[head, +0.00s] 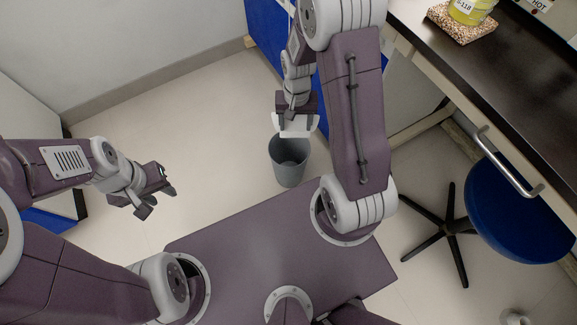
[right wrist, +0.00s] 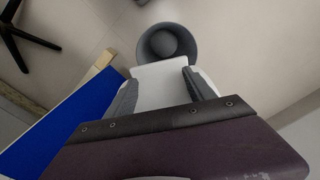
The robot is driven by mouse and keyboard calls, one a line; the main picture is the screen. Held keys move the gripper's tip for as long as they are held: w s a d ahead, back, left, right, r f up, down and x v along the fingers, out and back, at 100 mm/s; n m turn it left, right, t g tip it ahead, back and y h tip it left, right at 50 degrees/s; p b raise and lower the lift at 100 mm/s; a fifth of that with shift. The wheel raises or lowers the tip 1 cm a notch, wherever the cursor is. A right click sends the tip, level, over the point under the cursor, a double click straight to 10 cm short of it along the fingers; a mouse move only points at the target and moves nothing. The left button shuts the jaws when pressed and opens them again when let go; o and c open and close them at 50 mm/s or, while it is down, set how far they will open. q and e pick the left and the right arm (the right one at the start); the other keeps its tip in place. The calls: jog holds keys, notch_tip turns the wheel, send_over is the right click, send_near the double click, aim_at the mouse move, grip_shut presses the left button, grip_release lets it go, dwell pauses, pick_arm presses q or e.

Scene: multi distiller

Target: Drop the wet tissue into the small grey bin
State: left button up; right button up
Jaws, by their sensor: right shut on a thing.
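The white wet tissue (head: 296,132) is between the fingers of my right gripper (head: 296,121), which is shut on it. In the right wrist view the tissue (right wrist: 160,86) spans flat between the two dark fingers. The small grey bin (head: 290,172) stands on the floor, its open top just below the tissue in the head view. In the right wrist view the bin (right wrist: 145,45) lies straight past the tissue's far edge. My left gripper (head: 157,203) is open and empty, well left of the bin.
A dark-topped bench (head: 460,75) stands at the right, with a yellow-labelled container (head: 470,10) on it. A blue stool (head: 520,215) with a black base is in front of it. A blue cabinet (head: 265,25) is behind my right arm. The floor left of the bin is clear.

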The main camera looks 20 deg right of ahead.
aim_at(295, 131)
jog(key=shift+f+b, duration=3)
jog(key=shift+b, duration=0.2)
jog(key=shift+r, duration=0.1)
jog(key=o, duration=1.5)
notch_tip(295, 131, up, 9)
jog(key=p, duration=0.7)
jog(key=shift+r, duration=0.2)
jog(key=shift+f, duration=0.15)
